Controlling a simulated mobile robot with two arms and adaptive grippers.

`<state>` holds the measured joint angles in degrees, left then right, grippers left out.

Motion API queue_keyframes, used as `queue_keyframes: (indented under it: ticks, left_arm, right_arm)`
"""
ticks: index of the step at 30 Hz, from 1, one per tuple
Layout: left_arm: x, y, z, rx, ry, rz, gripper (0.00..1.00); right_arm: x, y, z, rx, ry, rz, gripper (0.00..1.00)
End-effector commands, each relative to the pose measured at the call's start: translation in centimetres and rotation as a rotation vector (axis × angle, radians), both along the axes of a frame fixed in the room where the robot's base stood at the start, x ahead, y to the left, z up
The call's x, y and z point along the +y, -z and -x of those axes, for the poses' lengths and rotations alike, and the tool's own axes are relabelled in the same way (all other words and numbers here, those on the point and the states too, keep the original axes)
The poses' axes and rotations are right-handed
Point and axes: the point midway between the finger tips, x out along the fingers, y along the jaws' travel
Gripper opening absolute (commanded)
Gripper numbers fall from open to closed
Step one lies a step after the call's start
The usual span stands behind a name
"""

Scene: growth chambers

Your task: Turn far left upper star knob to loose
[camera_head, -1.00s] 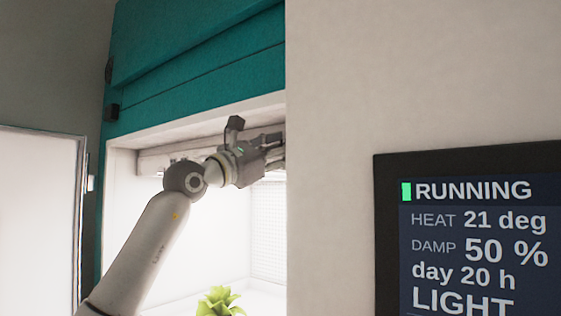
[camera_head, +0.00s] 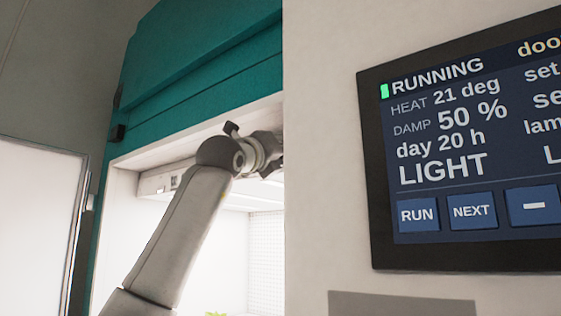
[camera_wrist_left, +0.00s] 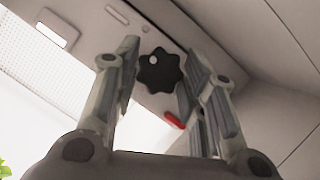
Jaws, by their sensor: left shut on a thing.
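The black star knob (camera_wrist_left: 160,72) shows in the left wrist view, on the pale chamber surface, with a small white dot near its upper left edge. A short red mark (camera_wrist_left: 174,120) lies just below it. My left gripper (camera_wrist_left: 161,56) has one finger on each side of the knob and is shut on it. In the head view my left arm reaches into the lit chamber opening, and the gripper (camera_head: 268,152) is mostly hidden behind the pale wall edge. The knob does not show in the head view. My right gripper is in neither view.
A teal raised door (camera_head: 200,75) is above the opening. The pale wall (camera_head: 320,150) closes off the right side and carries a dark screen (camera_head: 450,170) reading RUNNING.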

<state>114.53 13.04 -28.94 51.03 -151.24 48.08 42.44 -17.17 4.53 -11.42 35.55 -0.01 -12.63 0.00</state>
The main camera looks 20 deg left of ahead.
Motion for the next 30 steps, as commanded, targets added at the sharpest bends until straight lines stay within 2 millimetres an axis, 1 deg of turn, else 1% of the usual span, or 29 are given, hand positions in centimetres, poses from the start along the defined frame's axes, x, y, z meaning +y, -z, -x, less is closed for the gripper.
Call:
queue_keyframes:
  ticks: [1,6,15,21,30]
  left_arm:
    - [-0.11,0.1,0.04,0.015,0.0,0.038,0.15]
    - [-0.15,-0.1,0.06,0.063,-0.001,0.169,0.15]
    - [-0.2,-0.25,0.09,0.121,0.001,0.336,0.15]
    - [-0.16,-0.22,0.06,0.14,0.001,0.389,0.15]
    - [-0.15,-0.24,0.08,0.146,0.001,0.408,0.15]
  right_arm:
    - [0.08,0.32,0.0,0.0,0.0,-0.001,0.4]
    - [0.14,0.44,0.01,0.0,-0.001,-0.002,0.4]
    - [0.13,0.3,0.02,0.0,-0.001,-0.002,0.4]
    - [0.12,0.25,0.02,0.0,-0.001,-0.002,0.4]
    - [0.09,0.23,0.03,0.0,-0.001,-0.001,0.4]
